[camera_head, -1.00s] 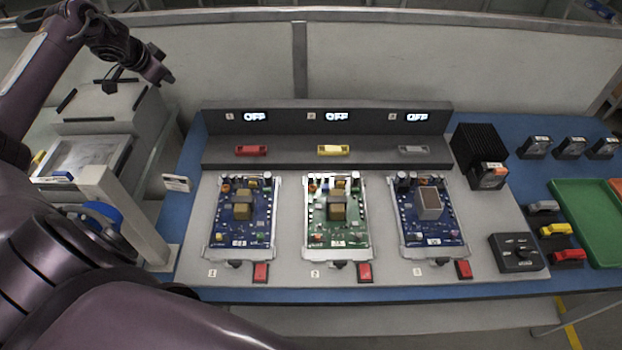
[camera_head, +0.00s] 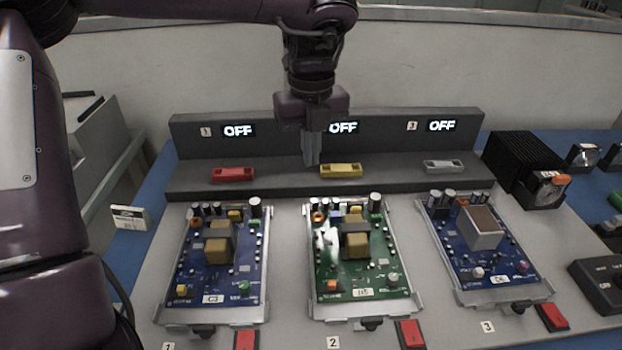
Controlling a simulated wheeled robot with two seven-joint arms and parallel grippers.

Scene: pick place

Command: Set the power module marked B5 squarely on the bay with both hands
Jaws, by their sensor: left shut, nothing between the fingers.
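Three circuit boards lie in metal trays on the grey bench panel: a blue board (camera_head: 205,271) labelled C3 at place 1, a green board (camera_head: 352,272) at place 2, and another blue board (camera_head: 500,258) at place 3. The green board's label (camera_head: 364,293) ends in 5; its first letter is unclear. No label reads clearly as B5, so I cannot tell which thing is the module. My left gripper (camera_head: 312,162) points down, shut and empty, in front of the grey console (camera_head: 270,172), behind the green board and left of the yellow connector (camera_head: 343,171). My right gripper is not in view.
Three displays on the console read OFF. A red connector (camera_head: 233,174) and a grey connector (camera_head: 444,166) sit on its ledge. A black finned block (camera_head: 526,165) stands at right, a black control box (camera_head: 601,284) at lower right. Red buttons (camera_head: 411,334) line the front.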

